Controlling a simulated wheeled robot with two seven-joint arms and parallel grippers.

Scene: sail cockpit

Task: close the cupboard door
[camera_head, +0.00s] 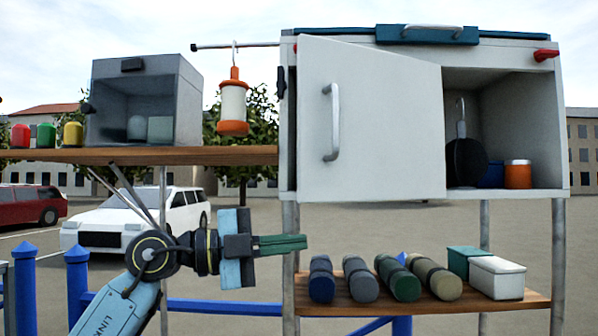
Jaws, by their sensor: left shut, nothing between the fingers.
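The white cupboard (566,120) stands at the right on metal posts. Its white door (390,130) stands open at an angle. It covers the left part of the front and leaves the right part of the inside showing. A grey bar handle (331,122) sits near the door's left edge, which looks nearer to me than its right edge. My left gripper (304,243) is shut and empty, pointing right. It is below the door's lower left corner, in front of a cupboard post, apart from the door. My right gripper is out of view.
A low shelf (340,307) below holds several rolls and two boxes. A lantern (232,105) hangs left of the cupboard, above a wooden shelf (230,156) with a grey box (180,100).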

